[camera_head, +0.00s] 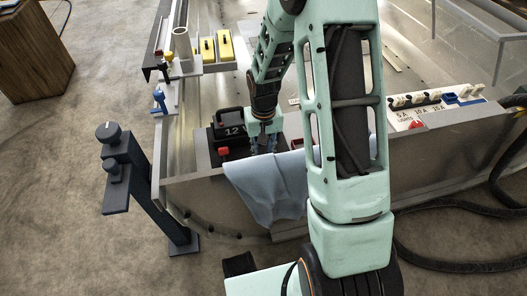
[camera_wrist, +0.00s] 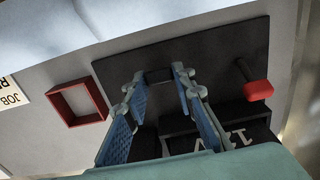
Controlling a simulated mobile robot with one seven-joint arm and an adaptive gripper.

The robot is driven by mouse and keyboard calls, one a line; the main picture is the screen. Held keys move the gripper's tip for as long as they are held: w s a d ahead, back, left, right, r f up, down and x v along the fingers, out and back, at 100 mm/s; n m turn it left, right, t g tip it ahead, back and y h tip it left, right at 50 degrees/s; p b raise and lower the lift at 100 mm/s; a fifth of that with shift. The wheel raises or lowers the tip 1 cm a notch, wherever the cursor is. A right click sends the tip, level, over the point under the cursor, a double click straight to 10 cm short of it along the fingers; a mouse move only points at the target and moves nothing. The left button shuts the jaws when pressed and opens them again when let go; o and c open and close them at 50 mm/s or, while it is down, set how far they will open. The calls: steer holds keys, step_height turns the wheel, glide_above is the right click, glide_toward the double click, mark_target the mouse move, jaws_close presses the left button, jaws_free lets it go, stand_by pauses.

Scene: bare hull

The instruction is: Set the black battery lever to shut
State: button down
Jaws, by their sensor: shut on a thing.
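My gripper (camera_head: 264,140) is down at the black battery board (camera_head: 236,153), partly hidden by my own arm. In the wrist view, the blue fingers of my gripper (camera_wrist: 159,77) close on a small black piece, the black battery lever (camera_wrist: 158,75), one finger on each side of it. Most of the lever is hidden, so its exact setting cannot be told. The black battery (camera_head: 232,123), marked 12, stands behind the board; its lettering shows upside down in the wrist view (camera_wrist: 205,145).
A red knob (camera_wrist: 257,90) stands beside the lever on the board. A red square frame (camera_wrist: 78,103) lies on the grey panel. A blue-grey cloth (camera_head: 262,190) hangs over the hull edge. A switch panel (camera_head: 435,108) is at right, a dark post (camera_head: 140,180) at left.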

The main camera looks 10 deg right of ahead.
steer(key=g+p, duration=0.1)
steer(key=w+p, duration=0.1)
steer(key=p, duration=0.1)
steer(key=shift+w+r+g, duration=0.15)
steer(key=shift+r+g, duration=0.15)
steer(key=shift+g, duration=0.1)
steer(key=shift+w+f+g+p, duration=0.1)
steer(key=shift+w+g+p, duration=0.45)
steer(key=shift+g, duration=0.35)
steer(key=shift+w+f+g, duration=0.1)
steer(key=shift+w+g, duration=0.6)
steer(key=shift+g, duration=0.3)
steer(key=c, duration=1.6)
jaws_free()
steer(key=v, duration=1.2)
